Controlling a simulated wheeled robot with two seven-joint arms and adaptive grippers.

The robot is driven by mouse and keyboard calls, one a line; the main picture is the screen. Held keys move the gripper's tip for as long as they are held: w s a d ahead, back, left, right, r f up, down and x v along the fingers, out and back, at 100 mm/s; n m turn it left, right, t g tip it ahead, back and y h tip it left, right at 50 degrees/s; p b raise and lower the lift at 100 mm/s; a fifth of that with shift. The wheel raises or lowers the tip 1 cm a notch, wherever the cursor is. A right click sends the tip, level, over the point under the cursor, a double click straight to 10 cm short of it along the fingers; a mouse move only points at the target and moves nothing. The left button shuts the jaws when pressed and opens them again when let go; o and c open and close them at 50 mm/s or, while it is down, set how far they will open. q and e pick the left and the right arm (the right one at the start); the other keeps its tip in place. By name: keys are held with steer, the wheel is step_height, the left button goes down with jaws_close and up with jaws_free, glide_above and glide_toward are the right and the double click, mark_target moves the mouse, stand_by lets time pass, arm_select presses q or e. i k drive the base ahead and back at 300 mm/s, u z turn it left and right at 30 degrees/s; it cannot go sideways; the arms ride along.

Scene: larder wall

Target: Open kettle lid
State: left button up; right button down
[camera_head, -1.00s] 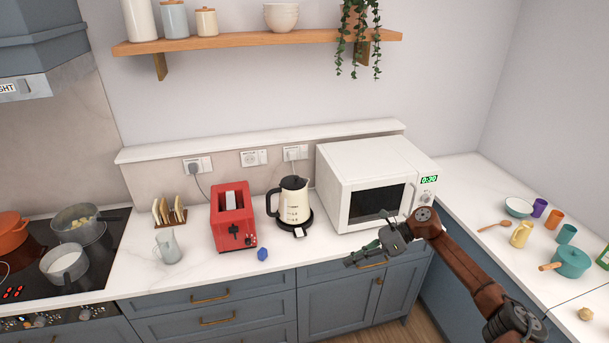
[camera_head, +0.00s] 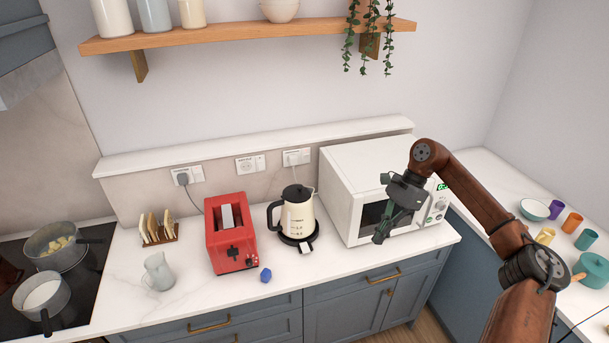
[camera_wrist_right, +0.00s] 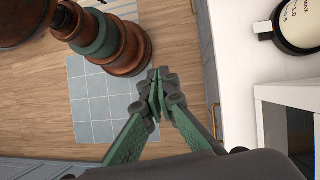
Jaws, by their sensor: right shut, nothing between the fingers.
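The cream kettle (camera_head: 299,217) with a black lid (camera_head: 296,193) and black handle stands upright on its black base, between the red toaster and the microwave. The lid looks shut. In the right wrist view, the lower part of the kettle (camera_wrist_right: 301,22) shows at the top right corner, with level marks on it. My right gripper (camera_head: 379,240) is in front of the microwave, to the right of the kettle and apart from it. In the right wrist view its fingertips (camera_wrist_right: 157,88) are together and hold nothing. My left gripper is out of view.
A red toaster (camera_head: 231,234) stands left of the kettle and a white microwave (camera_head: 345,170) right of it. A small blue object (camera_head: 266,275) lies in front of the toaster. A glass jug (camera_head: 159,272) stands further left. A shelf (camera_head: 250,34) hangs above.

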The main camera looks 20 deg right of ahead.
mark_target(296, 193)
steer(key=i, duration=1.35)
steer(key=u, duration=0.05)
